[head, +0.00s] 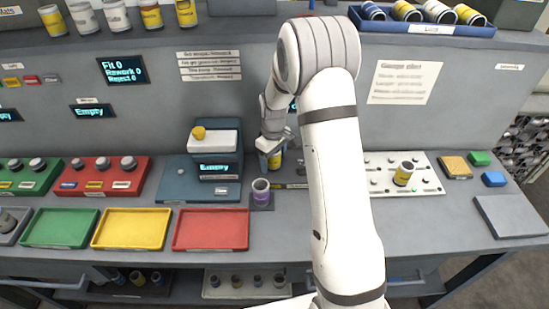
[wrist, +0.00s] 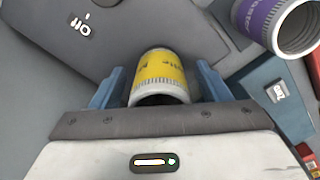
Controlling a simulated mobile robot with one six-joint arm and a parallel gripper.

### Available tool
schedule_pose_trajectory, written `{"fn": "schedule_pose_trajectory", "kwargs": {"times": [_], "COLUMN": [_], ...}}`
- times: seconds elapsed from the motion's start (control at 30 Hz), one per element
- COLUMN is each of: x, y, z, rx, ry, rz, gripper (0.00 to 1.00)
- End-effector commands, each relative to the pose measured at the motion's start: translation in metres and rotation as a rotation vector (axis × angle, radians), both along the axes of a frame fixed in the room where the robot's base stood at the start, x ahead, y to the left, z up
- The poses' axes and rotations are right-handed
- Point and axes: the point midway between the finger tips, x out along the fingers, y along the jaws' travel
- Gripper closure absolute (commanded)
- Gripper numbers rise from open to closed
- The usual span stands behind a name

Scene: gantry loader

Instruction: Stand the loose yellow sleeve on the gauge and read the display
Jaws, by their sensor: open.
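A yellow sleeve with white ends (wrist: 160,72) lies between the two blue fingers of my gripper (wrist: 158,88) in the wrist view, with a gap on each side. My gripper is open. In the head view my gripper (head: 271,150) is low at the back of the bench, and the yellow sleeve (head: 276,161) shows partly below it, the rest hidden by my arm. The gauge (head: 214,168) stands left of my gripper, and its display reads "Empty". Another yellow sleeve (head: 403,173) stands on the white pegged board.
A purple sleeve (head: 261,192) stands upright close in front of my gripper; it also shows in the wrist view (wrist: 283,24). Green (head: 60,242), yellow (head: 131,244) and red (head: 211,246) trays line the front edge. The white pegged board (head: 433,185) is right of my arm.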

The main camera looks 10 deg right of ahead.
Motion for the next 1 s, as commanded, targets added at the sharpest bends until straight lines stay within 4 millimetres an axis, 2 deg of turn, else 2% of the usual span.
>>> {"fn": "schedule_pose_trajectory", "kwargs": {"times": [0.13,0.23,0.5,0.63,0.77,1.0], "x": [0.000,0.001,0.000,0.000,0.000,0.000], "y": [0.000,0.000,0.000,0.000,0.000,-0.001], "z": [0.001,0.010,0.055,0.070,0.077,0.078], "rx": [-0.001,0.000,0.000,0.000,0.000,0.000], "ry": [0.001,-0.003,-0.004,-0.002,0.000,0.000], "rz": [0.000,0.000,0.000,0.000,0.000,-0.001], "gripper": [0.30,0.30,0.30,0.30,0.30,0.30]}}
